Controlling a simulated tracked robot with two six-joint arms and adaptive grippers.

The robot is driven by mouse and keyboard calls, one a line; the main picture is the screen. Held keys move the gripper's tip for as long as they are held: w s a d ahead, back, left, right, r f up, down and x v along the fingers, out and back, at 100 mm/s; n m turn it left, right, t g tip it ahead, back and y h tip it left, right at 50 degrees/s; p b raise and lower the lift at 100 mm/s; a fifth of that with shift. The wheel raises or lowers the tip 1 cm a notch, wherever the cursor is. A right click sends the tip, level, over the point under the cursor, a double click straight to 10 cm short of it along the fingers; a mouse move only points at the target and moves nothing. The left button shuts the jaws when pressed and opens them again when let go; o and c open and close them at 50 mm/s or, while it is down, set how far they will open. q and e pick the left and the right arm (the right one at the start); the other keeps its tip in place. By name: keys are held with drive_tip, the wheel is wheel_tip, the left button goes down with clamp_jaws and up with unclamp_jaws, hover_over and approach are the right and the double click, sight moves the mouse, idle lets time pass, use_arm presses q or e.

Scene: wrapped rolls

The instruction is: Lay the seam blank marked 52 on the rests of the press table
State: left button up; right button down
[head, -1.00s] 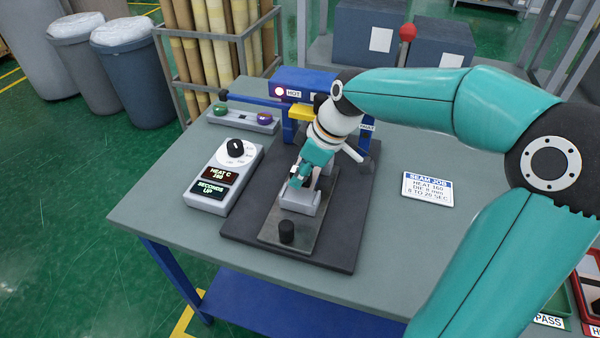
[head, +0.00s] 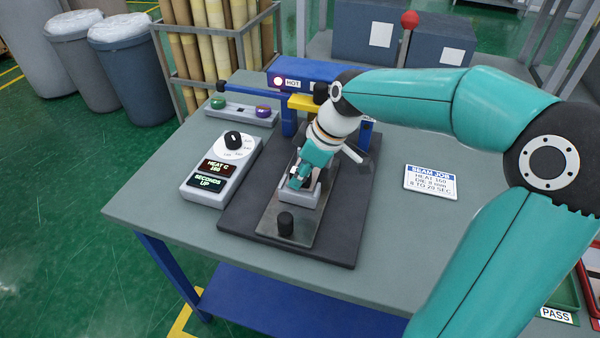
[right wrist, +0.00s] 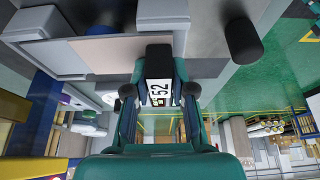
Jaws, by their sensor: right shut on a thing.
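The seam blank marked 52 (right wrist: 158,92) shows in the right wrist view as a dark piece with a white label, between my fingertips. My right gripper (head: 297,181) is shut on it, pointing down over the press table. The press table (head: 272,222) is a metal plate on a dark base, with a black knob at its front. Its pale grey rests (head: 314,196) are right at the fingertips, partly hidden by the gripper. I cannot tell whether the blank touches the rests. My left gripper is not in view.
The blue press frame (head: 318,71) with a HOT light stands just behind the gripper. A control box (head: 222,170) reading HEAT C 160 is left, with a button bar (head: 240,113) behind it. A SEAM JOB card (head: 431,182) lies right. The bench between card and press is clear.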

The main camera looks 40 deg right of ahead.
drive_tip(key=c, duration=0.9)
unclamp_jaws()
drive_tip(key=shift+r, duration=0.1)
drive_tip(key=v, duration=1.1)
drive_tip(key=shift+r, duration=0.35)
drive_tip(key=shift+s, duration=0.2)
